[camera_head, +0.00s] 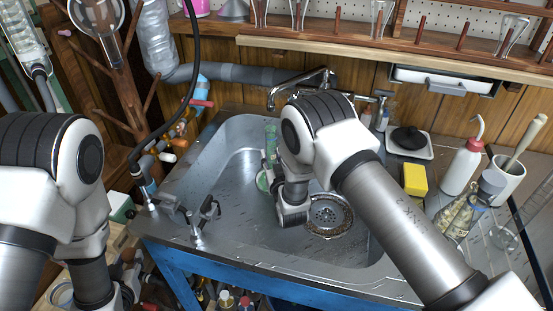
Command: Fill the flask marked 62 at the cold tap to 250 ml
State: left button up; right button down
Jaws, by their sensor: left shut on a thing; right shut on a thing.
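My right gripper (292,210) is low over the sink (225,170), its fingers mostly hidden behind my wrist. It is shut on a green-tinted glass vessel (264,181), which is partly covered by the arm; no mark on it is readable. A chrome swan-neck tap (295,84) stands at the back of the sink, partly hidden by my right arm. I cannot tell whether water runs. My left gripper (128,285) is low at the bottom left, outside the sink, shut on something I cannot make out. A glass flask (457,217) stands on the right bench; its mark is unreadable.
A small tap (199,226) stands on the sink's left front rim. The drain (329,215) is beside my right gripper. A yellow sponge (415,180), wash bottle (462,167) and white beaker (506,178) stand right. A black hose (190,85) hangs at the left.

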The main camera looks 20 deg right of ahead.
jog(key=shift+f, duration=0.1)
jog(key=c, duration=0.8)
grip_release()
jog(key=shift+o, duration=0.2)
jog(key=shift+s, duration=0.1)
